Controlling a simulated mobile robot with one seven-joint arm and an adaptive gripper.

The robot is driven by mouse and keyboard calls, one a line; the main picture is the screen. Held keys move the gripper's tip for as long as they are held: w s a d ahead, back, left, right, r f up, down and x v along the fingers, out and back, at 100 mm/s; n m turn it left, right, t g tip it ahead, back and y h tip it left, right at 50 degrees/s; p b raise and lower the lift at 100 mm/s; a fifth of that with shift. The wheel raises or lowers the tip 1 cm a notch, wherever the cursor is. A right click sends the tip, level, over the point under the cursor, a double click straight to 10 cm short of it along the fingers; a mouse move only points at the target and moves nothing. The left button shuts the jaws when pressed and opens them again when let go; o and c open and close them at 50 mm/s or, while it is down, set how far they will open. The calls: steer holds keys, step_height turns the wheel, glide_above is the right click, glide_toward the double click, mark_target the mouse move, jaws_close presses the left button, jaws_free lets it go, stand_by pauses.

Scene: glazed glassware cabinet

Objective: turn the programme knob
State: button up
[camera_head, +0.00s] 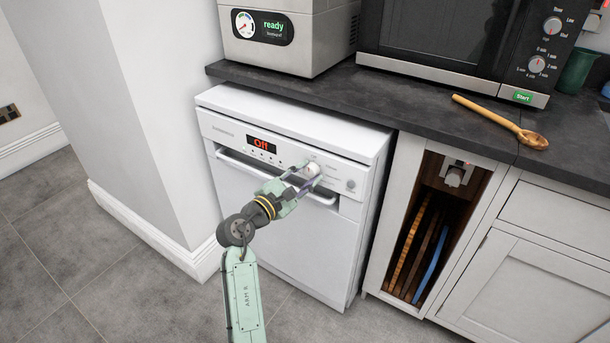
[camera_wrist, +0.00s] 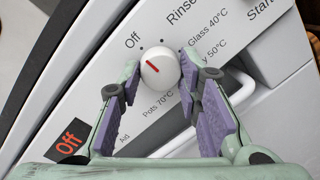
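The white programme knob (camera_wrist: 160,70) is on the dishwasher's front panel. Its red pointer line slants to the upper left, roughly towards the "Off" label (camera_wrist: 132,40). The dishwasher's display (camera_head: 261,144) reads "Off" in red. My gripper (camera_wrist: 160,60) is at the knob, with one purple-padded finger on each side of it. The fingers look open around the knob with narrow gaps; I cannot tell whether either pad touches it. In the head view the knob (camera_head: 312,168) shows between my fingertips.
The dishwasher's handle bar (camera_head: 250,168) runs just below the panel, close to my gripper. A round button (camera_head: 351,185) is to the knob's right. Above is the dark worktop (camera_head: 400,105) with a microwave (camera_head: 440,40), a wooden spoon (camera_head: 500,120) and a pale appliance (camera_head: 310,45).

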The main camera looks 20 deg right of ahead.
steer(key=c, duration=0.5)
steer(key=shift+c, duration=0.2)
